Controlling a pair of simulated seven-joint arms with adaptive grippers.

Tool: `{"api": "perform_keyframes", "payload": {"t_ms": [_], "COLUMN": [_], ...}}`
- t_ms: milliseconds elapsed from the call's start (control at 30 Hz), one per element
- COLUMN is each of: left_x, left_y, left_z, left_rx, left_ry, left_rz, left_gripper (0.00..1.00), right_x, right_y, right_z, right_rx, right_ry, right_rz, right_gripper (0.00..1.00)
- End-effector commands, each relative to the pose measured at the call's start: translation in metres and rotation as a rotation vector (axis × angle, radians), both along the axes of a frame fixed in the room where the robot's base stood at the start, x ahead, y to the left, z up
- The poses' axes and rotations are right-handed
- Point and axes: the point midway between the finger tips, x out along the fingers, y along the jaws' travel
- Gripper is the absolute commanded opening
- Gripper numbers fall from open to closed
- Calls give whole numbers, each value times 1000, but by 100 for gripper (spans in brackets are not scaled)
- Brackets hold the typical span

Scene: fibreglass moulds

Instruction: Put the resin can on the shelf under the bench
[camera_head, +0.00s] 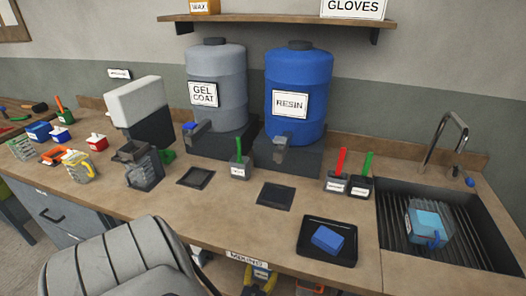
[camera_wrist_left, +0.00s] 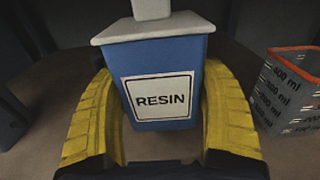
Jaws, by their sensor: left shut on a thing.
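The resin can (camera_wrist_left: 172,62) is a blue block-shaped can with a pale lid and a white RESIN label. My left gripper (camera_wrist_left: 160,125) is shut on it, one yellow finger on each side, in the left wrist view. In the head view the yellow fingers (camera_head: 262,277) show just below the bench's front edge, under a label; most of the hand and can is hidden there. A brownish surface (camera_wrist_left: 268,155) lies behind and below the can in the wrist view. I cannot tell whether the can touches it. My right gripper is not in view.
A clear measuring jug (camera_wrist_left: 290,95) with an orange rim stands right of the can. On the bench (camera_head: 215,222) are a gel coat drum (camera_head: 217,65), a blue resin drum (camera_head: 300,70), brush pots and a black tray (camera_head: 309,246). A sink (camera_head: 400,225) is at right.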

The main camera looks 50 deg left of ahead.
Motion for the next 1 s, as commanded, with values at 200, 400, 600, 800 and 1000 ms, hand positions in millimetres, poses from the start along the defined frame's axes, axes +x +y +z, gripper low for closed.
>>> {"api": "perform_keyframes", "payload": {"t_ms": [200,400,600,800,1000], "left_x": [1,1,1,1,1], "left_y": [0,0,0,0,0], "left_z": [-18,-30,-34,-34,-37], "left_rx": [5,4,2,2,1], "left_ry": [0,-1,-2,-3,0], "left_rz": [0,0,-1,-1,0], "left_gripper": [26,26,26,26,75], "right_x": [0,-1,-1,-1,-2], "right_y": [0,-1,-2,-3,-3], "right_z": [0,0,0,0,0], "right_rx": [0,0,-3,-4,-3], "right_ry": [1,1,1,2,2], "right_rz": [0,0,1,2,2], "right_gripper": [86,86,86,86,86]}}
